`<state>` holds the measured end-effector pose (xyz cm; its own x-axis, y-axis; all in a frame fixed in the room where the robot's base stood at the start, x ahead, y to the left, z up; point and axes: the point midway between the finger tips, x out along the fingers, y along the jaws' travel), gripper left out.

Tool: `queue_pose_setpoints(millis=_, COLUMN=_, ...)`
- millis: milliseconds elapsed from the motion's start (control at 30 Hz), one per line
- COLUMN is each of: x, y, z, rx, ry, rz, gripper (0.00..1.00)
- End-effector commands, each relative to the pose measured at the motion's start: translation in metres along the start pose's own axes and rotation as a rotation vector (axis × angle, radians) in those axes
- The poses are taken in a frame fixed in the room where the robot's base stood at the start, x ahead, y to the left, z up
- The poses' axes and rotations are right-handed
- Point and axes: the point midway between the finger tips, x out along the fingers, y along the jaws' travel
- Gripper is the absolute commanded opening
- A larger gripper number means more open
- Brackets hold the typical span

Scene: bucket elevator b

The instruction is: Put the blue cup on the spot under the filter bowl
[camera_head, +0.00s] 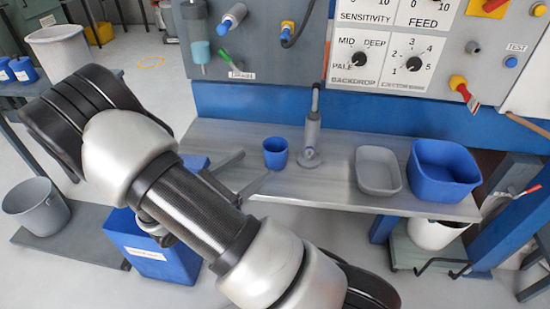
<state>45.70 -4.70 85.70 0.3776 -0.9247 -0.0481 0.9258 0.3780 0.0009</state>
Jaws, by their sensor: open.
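The small blue cup (275,153) stands upright on the grey shelf (335,178), left of a grey upright fitting. My gripper (255,165) is open, with its two grey fingers pointing toward the cup from the left and near side. The cup appears just beyond the fingertips, and I cannot tell whether they touch it. A filter bowl (201,52) with a teal lower part hangs on the panel at the upper left. Part of the shelf's left end is hidden behind my arm, and no marked spot under the bowl can be made out.
The grey upright fitting (311,140) stands close to the cup's right. A grey tray (378,186) and a blue bin (443,176) sit farther right on the shelf. A large blue container (150,262) stands below on the left. The shelf's front middle is bare.

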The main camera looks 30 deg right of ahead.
Motion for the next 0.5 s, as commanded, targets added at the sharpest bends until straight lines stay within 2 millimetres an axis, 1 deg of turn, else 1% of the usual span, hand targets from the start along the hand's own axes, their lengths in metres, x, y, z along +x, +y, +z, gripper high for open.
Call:
queue_pose_setpoints(millis=33, x=0.012, y=-0.001, z=-0.001, rx=0.000, ry=0.000, rz=-0.004, gripper=0.75)
queue_pose_setpoints(millis=100, x=0.025, y=-0.001, z=-0.001, rx=0.000, ry=0.000, rz=-0.004, gripper=0.75)
queue_pose_setpoints(millis=200, x=0.038, y=0.000, z=-0.001, rx=0.000, ry=0.001, rz=-0.002, gripper=0.75)
queue_pose_setpoints(millis=433, x=0.054, y=-0.001, z=-0.003, rx=-0.001, ry=0.001, rz=-0.002, gripper=0.75)
queue_pose_setpoints(millis=500, x=0.063, y=-0.002, z=-0.005, rx=-0.001, ry=0.000, rz=-0.003, gripper=0.75)
